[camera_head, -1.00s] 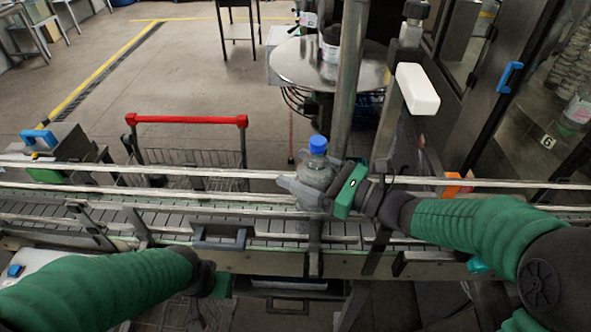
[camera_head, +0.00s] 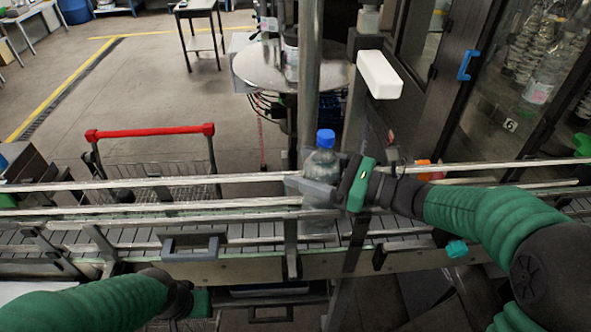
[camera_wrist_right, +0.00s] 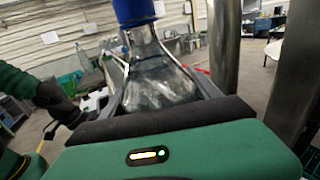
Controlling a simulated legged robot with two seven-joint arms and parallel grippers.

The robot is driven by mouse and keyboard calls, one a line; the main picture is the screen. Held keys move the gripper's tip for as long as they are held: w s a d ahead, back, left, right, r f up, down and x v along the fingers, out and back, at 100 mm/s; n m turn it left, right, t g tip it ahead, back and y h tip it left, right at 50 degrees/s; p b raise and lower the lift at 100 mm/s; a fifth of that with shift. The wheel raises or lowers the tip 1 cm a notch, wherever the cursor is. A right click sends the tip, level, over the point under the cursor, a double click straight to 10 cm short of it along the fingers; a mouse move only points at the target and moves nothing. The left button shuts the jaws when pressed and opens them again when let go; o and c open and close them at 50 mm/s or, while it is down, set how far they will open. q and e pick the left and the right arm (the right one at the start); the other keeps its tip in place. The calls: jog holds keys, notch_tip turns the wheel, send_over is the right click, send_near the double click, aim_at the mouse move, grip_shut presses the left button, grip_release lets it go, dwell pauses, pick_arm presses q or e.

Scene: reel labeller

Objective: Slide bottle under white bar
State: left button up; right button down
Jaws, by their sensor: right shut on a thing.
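A clear bottle with a blue cap (camera_head: 323,160) stands upright on the conveyor (camera_head: 235,232), between its rails. My right gripper (camera_head: 312,188) is shut on the bottle's body from the right. In the right wrist view the bottle (camera_wrist_right: 160,75) fills the space between the fingers, with its blue cap at the top edge. The white bar (camera_head: 379,75) is above and to the right of the bottle in the head view, beyond the conveyor. My left arm comes in at the lower left; its gripper (camera_head: 200,302) is low in front of the conveyor, and its fingers are not clear.
Metal rails (camera_head: 130,203) run along the conveyor, and a vertical steel post (camera_head: 309,85) stands just behind the bottle. A red-handled cart (camera_head: 150,131) stands behind the conveyor at left. The belt left of the bottle is clear.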

jog(key=d+b, duration=0.3)
jog(key=d, duration=0.4)
jog(key=shift+d, duration=0.4)
dwell(0.3)
jog(key=shift+b, duration=0.95)
jog(key=shift+c, duration=0.3)
grip_release()
